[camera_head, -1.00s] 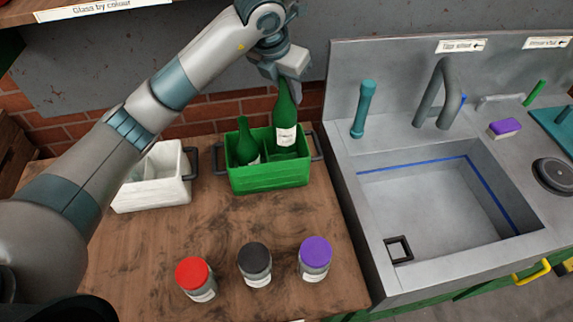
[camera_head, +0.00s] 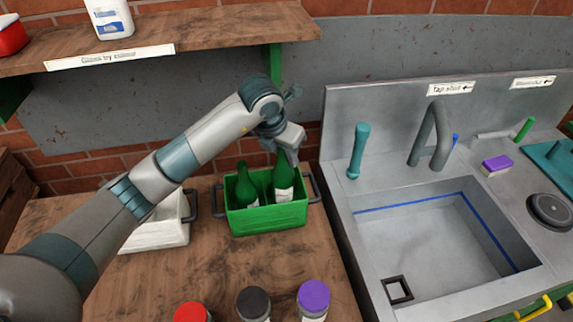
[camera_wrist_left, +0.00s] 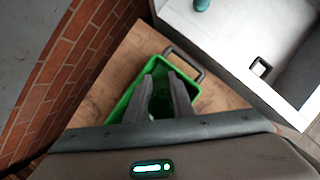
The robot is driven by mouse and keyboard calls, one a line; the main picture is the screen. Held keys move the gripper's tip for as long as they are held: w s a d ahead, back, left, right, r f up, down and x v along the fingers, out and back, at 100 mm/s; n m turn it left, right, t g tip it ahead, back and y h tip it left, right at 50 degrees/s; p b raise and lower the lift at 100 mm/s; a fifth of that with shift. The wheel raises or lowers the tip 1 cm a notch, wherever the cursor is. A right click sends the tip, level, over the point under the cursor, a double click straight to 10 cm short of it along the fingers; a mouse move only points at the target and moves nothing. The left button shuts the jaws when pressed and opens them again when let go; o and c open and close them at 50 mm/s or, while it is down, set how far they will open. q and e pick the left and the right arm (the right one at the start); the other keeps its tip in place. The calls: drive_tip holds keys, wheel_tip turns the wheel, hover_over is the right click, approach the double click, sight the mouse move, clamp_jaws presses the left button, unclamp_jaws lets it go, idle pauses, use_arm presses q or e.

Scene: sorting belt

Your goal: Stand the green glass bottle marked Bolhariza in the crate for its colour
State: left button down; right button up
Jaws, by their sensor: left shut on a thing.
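The green glass bottle (camera_head: 283,182) with a white label stands roughly upright in the right compartment of the green crate (camera_head: 266,221). Its lower part is hidden by the crate's front wall, and the label is too small to read. My left gripper (camera_head: 289,157) is shut on the bottle's neck from above. In the left wrist view the two fingers (camera_wrist_left: 162,98) reach down over the green crate (camera_wrist_left: 122,106); the bottle is mostly hidden between them. Another green bottle (camera_head: 243,187) stands in the crate's left compartment. My right gripper is not in view.
A white crate (camera_head: 162,235) stands left of the green one, partly behind my left arm. Jars with red (camera_head: 190,313), black (camera_head: 253,303) and purple (camera_head: 313,297) lids stand at the front. A shelf (camera_head: 200,38) hangs above; a sink (camera_head: 430,240) adjoins on the right.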

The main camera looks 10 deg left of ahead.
use_arm(q)
drive_tip(key=shift+f, duration=0.2)
drive_tip(key=shift+f+p, duration=0.7)
drive_tip(key=shift+f, duration=1.15)
drive_tip(key=c, duration=1.5)
unclamp_jaws()
drive_tip(key=shift+f, duration=0.1)
drive_tip(key=shift+c, duration=0.2)
